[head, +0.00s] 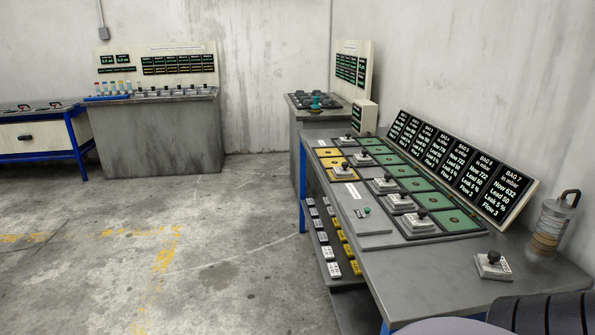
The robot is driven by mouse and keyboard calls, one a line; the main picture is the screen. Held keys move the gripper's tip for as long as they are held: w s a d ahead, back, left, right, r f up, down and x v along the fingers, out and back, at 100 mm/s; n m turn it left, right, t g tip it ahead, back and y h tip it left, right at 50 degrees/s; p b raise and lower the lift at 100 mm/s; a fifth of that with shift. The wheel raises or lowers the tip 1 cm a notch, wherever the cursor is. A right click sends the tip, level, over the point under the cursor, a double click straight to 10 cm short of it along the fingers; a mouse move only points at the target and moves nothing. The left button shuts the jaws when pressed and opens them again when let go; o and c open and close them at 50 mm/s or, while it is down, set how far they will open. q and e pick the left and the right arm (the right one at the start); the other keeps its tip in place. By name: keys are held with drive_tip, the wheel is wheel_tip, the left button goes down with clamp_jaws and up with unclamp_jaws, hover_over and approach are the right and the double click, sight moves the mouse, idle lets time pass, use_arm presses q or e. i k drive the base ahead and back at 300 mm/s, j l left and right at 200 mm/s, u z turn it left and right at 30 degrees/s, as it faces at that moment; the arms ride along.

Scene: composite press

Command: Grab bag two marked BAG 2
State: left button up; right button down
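I cannot make out a bag marked BAG 2. A slanted row of black display panels (460,165) stands along the back of the right-hand bench; the nearest reads BAG 7, and the far ones are too small to read surely. On the bench (440,275) lie green square pads (450,220) and yellow square pads (330,153) in dark frames. Several grey blocks with black knobs (401,200) stand on or beside them. Which pad or block belongs to BAG 2 cannot be told. Neither gripper is in view.
A lower shelf (345,300) under the bench holds white and yellow tagged pieces. A clear cylinder with a black handle (548,230) stands at the bench's right end. Another bench (160,135) and a blue-framed table (35,135) stand at the back left. The concrete floor (130,230) is clear.

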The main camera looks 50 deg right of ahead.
sight(344, 172)
drive_tip(key=i+j+z, duration=0.15)
drive_tip(key=i, duration=0.35)
drive_tip(key=i+j+z, duration=0.2)
drive_tip(key=i, duration=0.3)
drive_tip(key=i+z, duration=0.2)
drive_tip(key=z, duration=0.15)
drive_tip(key=i+z, duration=0.2)
drive_tip(key=z, duration=0.15)
drive_tip(key=i+j+z, duration=0.1)
drive_tip(key=z, duration=0.3)
drive_tip(key=i+z, duration=0.2)
drive_tip(key=z, duration=0.15)
drive_tip(key=i+j+z, duration=0.15)
drive_tip(key=z, duration=0.25)
drive_tip(key=i+j+z, duration=0.2)
drive_tip(key=z, duration=0.15)
drive_tip(key=i, duration=0.05)
